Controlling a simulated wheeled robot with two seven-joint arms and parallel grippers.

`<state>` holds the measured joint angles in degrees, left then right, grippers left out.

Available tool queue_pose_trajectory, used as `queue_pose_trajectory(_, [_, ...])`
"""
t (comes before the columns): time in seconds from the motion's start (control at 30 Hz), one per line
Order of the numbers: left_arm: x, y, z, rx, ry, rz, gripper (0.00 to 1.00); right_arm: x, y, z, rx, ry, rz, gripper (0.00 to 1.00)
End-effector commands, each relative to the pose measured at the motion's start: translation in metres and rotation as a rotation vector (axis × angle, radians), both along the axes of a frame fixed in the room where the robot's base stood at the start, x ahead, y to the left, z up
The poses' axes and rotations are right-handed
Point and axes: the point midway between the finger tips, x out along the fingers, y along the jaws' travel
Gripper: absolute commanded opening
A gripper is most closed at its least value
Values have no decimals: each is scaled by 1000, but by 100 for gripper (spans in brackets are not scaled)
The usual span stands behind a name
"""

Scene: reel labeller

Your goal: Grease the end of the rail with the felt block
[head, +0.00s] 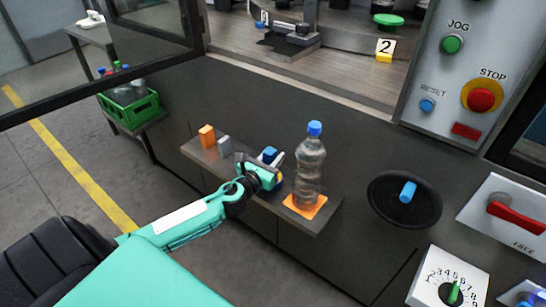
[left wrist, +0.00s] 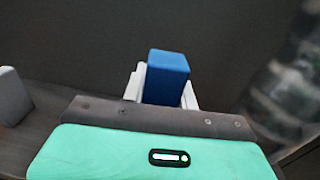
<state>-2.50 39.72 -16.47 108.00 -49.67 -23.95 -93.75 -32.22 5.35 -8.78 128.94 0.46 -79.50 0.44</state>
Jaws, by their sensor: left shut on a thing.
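My left gripper (head: 274,168) is shut on a blue block (head: 269,154), over the narrow dark shelf (head: 322,222) on the machine's front. In the left wrist view the blue block (left wrist: 167,77) stands up between the pale fingers (left wrist: 160,90). An orange block (head: 207,136) and a grey block (head: 224,146) stand on the shelf to the left of the gripper. The grey block also shows at the left edge of the left wrist view (left wrist: 12,97). I cannot tell for sure which part inside the machine is the rail. My right gripper is not in view.
A clear bottle with a blue cap (head: 310,168) stands on an orange mat (head: 304,207), close right of the gripper. Right of it are a black handwheel (head: 380,204), a dial (head: 452,285) and a button panel (head: 462,70). The machine opening (head: 340,65) lies above. A green crate (head: 130,112) stands left.

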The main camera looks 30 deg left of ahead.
Motion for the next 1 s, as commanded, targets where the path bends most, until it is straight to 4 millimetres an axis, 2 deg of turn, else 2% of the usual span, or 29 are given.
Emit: queue_pose_trajectory(1.0, [0, 0, -5, 0, 0, 0, 6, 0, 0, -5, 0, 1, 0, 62])
